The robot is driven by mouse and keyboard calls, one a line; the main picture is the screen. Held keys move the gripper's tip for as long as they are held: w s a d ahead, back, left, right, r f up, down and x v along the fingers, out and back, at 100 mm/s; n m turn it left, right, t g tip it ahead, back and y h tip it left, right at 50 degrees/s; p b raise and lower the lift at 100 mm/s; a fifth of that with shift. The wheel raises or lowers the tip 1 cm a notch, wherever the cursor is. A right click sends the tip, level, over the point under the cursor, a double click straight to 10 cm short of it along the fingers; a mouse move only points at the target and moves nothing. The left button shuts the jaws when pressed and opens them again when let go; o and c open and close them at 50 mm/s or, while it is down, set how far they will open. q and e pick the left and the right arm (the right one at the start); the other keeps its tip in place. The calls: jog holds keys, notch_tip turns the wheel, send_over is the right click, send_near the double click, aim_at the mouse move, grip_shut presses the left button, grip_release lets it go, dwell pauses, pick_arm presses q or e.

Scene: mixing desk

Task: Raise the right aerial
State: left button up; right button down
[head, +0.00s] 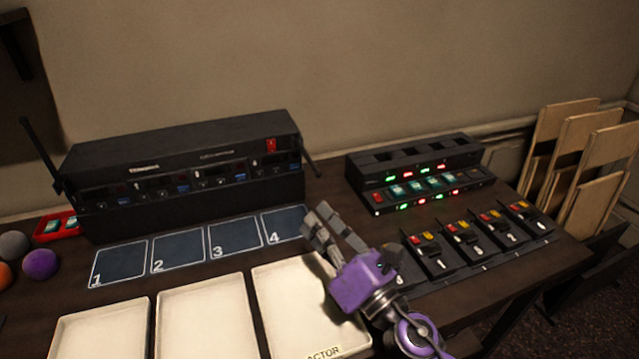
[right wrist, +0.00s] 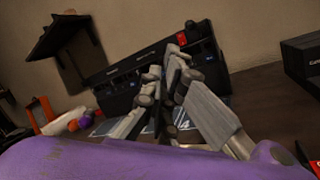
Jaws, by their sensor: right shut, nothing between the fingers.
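The black radio-like device (head: 185,185) stands at the back left of the desk; it also shows in the right wrist view (right wrist: 125,88). Its right aerial (head: 309,153) is a thin black rod at its right end, slanting down to the right. Its left aerial (head: 38,150) stands up, leaning left. My right gripper (head: 318,216) is shut and empty, in front of and below the right aerial, apart from it. In the right wrist view its fingertips (right wrist: 172,62) overlap the device; I cannot make out the right aerial there. My left gripper is not in view.
Numbered blue pads (head: 180,252) and white trays (head: 207,320) lie in front of the device. A black unit with lit buttons (head: 415,170) and several slider modules (head: 475,240) stand to the right. Balls (head: 40,265) and a red tray (head: 68,234) lie at left.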

notch_tip(320, 180, down, 3)
jog(key=w+d+n+t+h, duration=0.2)
jog(key=w+d+n+h, duration=0.1)
jog(key=n+h, duration=0.2)
jog(key=n, duration=0.2)
send_near(307, 156)
jog(key=w+a+f, duration=0.1)
jog(key=w+f, duration=0.3)
jog(key=w, duration=0.1)
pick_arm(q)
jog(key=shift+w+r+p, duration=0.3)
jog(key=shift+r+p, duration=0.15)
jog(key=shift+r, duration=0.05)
pick_arm(e)
jog(key=shift+w+a+r, duration=0.1)
jog(key=shift+a+r, duration=0.1)
jog(key=shift+a, duration=0.15)
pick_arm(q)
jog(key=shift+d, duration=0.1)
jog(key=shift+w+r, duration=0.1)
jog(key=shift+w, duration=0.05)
